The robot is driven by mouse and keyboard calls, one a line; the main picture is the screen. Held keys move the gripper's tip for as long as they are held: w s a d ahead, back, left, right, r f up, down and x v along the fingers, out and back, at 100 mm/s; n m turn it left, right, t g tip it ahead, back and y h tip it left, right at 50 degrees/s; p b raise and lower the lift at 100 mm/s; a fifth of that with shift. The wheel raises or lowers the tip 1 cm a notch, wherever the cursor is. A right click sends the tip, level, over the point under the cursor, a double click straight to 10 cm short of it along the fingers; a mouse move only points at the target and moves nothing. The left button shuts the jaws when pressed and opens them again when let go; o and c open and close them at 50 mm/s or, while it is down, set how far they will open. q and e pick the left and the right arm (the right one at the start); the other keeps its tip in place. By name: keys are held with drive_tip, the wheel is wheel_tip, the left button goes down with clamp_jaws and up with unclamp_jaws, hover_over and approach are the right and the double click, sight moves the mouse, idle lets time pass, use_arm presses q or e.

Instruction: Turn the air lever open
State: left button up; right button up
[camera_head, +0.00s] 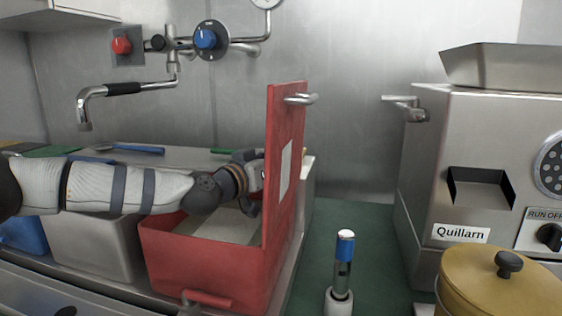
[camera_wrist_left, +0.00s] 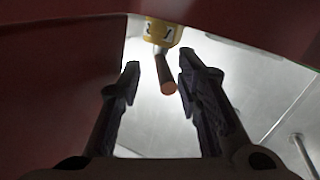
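My left gripper (camera_head: 256,182) reaches in from the left over a red bin, close to the inner side of its upright red lid (camera_head: 285,130); the lid partly hides its fingers. In the left wrist view the gripper (camera_wrist_left: 159,66) is open. A dark stick with an orange-brown end (camera_wrist_left: 166,75) hangs from a yellow piece with black markings (camera_wrist_left: 160,33) beyond and between the fingertips, not gripped. I cannot tell if this is the air lever. On the wall are a blue knob (camera_head: 205,39) and a red knob (camera_head: 121,45); neither is labelled as air. My right gripper is not in view.
The red bin (camera_head: 185,260) stands beside a grey bin (camera_head: 95,245). A blue-topped upright tool (camera_head: 343,262) stands on the green mat (camera_head: 375,225). At right are a steel machine marked Quillarn (camera_head: 425,170) and a yellow lidded pot (camera_head: 495,285). A spout (camera_head: 84,110) hangs upper left.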

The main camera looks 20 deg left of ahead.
use_arm(q)
drive_tip(key=s+a, duration=0.2)
drive_tip(key=s, duration=1)
drive_tip(key=shift+a, duration=0.15)
drive_tip(key=shift+c, duration=0.2)
